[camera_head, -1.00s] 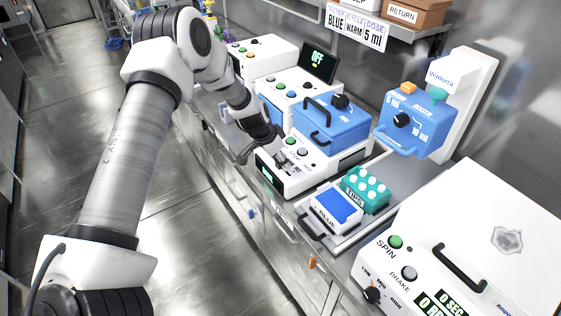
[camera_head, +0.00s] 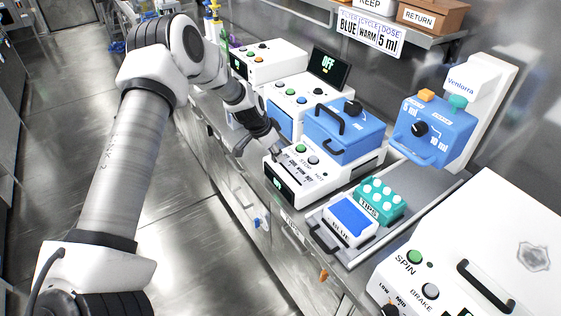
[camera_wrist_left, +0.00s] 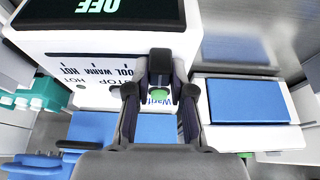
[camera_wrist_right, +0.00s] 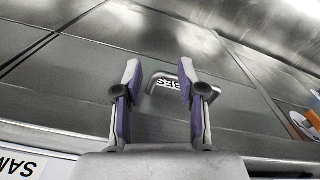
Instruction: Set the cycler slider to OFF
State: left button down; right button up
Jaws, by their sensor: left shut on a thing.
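The cycler is a white box with a blue lid (camera_head: 342,130), green and dark buttons, a COOL WARM HOT scale (camera_head: 300,181) and a small front display (camera_head: 279,183). In the left wrist view, the cycler's display (camera_wrist_left: 98,8) reads OFF. My left gripper (camera_head: 262,148) is at the cycler's left front edge, past the COOL mark. It also shows in the left wrist view (camera_wrist_left: 160,90), shut on the dark slider knob (camera_wrist_left: 160,62), which the fingers partly hide. My right gripper (camera_wrist_right: 160,75) is open and empty, seen only in its wrist view.
A screen reading OFF (camera_head: 328,65) stands behind. Right of the cycler are a teal tip rack (camera_head: 382,202), a blue-topped box (camera_head: 350,215), a blue dose device (camera_head: 437,128) and a white spin machine (camera_head: 500,240). A metal handle (camera_wrist_right: 170,76) is near my right gripper.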

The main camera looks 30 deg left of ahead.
pick_arm(q)
jog(key=shift+w+a, duration=0.1)
jog(key=shift+a, duration=0.15)
jog(key=shift+d+r, duration=0.15)
jog(key=shift+d, duration=0.05)
jog(key=c, duration=1.1)
grip_release()
jog(key=shift+a, duration=0.15)
jog(key=shift+o, duration=0.5)
jog(key=shift+a, duration=0.1)
jog(key=shift+r, duration=0.3)
jog(key=v, duration=1.1)
